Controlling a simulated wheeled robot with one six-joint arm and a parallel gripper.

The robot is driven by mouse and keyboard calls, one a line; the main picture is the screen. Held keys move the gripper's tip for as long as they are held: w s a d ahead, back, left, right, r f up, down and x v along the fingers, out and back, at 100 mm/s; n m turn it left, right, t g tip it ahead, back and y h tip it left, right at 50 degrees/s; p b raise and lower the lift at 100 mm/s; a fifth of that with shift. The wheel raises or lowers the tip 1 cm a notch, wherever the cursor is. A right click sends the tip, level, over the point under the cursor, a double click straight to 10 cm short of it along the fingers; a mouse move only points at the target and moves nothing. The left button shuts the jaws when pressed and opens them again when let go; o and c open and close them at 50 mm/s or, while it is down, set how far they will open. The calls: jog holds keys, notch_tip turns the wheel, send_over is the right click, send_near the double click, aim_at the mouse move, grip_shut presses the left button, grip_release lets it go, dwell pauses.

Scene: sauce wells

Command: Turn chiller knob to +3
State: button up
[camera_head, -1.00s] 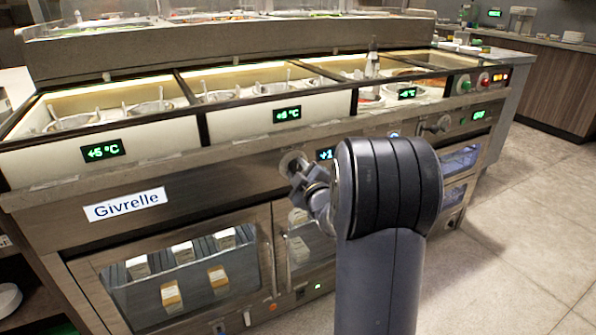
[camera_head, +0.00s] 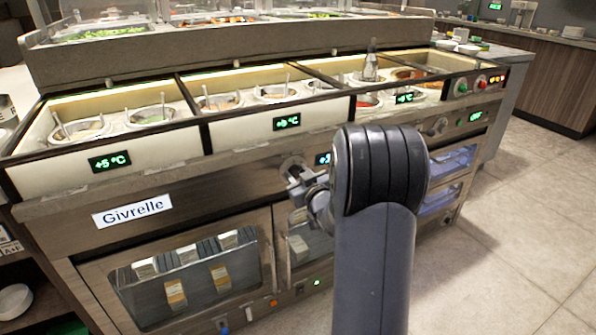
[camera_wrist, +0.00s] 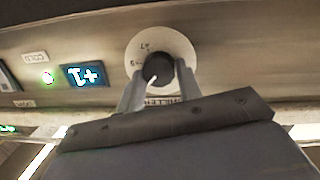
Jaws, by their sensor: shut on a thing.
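The chiller knob is a dark round knob (camera_wrist: 158,69) with a white pointer mark, set on a white dial (camera_wrist: 152,43) with small markings. In the wrist view, which is upside down, my gripper (camera_wrist: 161,76) has one finger on each side of the knob and is shut on it. The pointer slants toward the lower left of that picture. A lit blue display (camera_wrist: 87,75) beside the dial appears to read +1. In the head view my gripper (camera_head: 295,176) is at the pale dial (camera_head: 292,164) on the steel front; my arm partly covers the display (camera_head: 322,159).
Above the knob runs a counter with sauce wells (camera_head: 150,115) and green temperature displays (camera_head: 109,162). The tiled floor (camera_head: 500,250) at right is clear.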

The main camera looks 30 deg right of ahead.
jog(key=shift+m, duration=0.5)
jog(key=o, duration=1)
jog(key=shift+c, duration=0.2)
jog(key=s+p, duration=0.2)
jog(key=s, duration=0.8)
jog(key=shift+s+a+r, duration=0.15)
jog(key=shift+s+r, duration=0.2)
jog(key=shift+s, duration=0.05)
